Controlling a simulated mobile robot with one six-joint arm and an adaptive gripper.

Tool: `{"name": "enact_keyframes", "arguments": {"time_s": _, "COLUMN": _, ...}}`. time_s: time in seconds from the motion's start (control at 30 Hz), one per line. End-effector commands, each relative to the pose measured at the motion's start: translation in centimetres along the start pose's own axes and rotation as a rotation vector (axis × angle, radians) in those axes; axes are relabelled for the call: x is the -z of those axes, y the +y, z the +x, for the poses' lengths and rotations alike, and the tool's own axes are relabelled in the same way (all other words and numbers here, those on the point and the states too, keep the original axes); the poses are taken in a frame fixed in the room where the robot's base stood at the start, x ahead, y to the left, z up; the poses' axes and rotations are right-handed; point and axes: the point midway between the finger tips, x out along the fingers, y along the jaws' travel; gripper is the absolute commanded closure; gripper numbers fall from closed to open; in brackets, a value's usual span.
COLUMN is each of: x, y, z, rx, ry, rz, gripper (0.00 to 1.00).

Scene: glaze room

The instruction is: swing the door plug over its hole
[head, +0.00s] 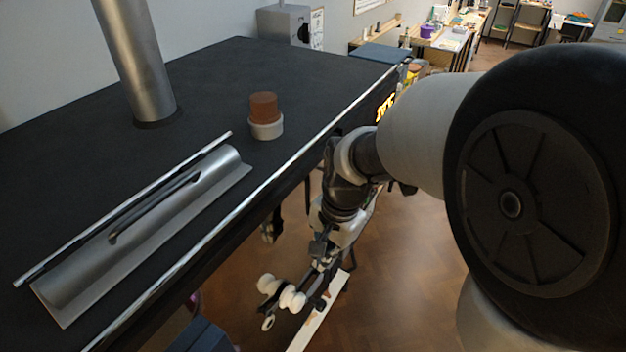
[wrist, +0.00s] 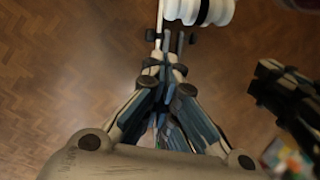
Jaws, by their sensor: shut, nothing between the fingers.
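A white, stacked-disc piece (head: 290,298) hangs below the near edge of the dark kiln top in the head view, with a second white round piece (head: 268,283) beside it. It may be the door plug; I cannot tell for certain. A white disc piece with a dark band (wrist: 200,10) shows at the top of the wrist view. My gripper (wrist: 172,40) is shut and empty, its fingertips just below that piece; I cannot tell whether they touch. In the head view my gripper (head: 314,284) is small and partly hidden. The hole is not visible.
The black kiln top (head: 200,75) fills the left. It carries a brown plug (head: 263,105) on a white collar (head: 266,129), a metal flue (head: 138,65) and a silver handled cover (head: 150,235). Wooden floor (head: 410,290) is open at right.

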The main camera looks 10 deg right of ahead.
Motion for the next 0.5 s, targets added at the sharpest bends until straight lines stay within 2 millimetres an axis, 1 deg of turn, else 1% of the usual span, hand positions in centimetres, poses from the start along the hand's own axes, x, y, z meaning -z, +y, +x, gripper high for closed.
{"name": "enact_keyframes", "arguments": {"time_s": 0.03, "x": -0.1, "y": 0.1, "z": 1.6, "rx": -0.004, "ry": -0.004, "rz": 0.0, "gripper": 1.0}}
{"name": "enact_keyframes", "arguments": {"time_s": 0.2, "x": 0.0, "y": 0.1, "z": 5.1, "rx": -0.003, "ry": -0.002, "rz": -0.001, "gripper": 1.0}}
{"name": "enact_keyframes", "arguments": {"time_s": 0.4, "x": -2.1, "y": 0.0, "z": 6.9, "rx": -0.001, "ry": -0.001, "rz": -0.004, "gripper": 1.0}}
{"name": "enact_keyframes", "arguments": {"time_s": 0.5, "x": -2.6, "y": 0.0, "z": 7.4, "rx": 0.0, "ry": 0.0, "rz": -0.002, "gripper": 1.0}}
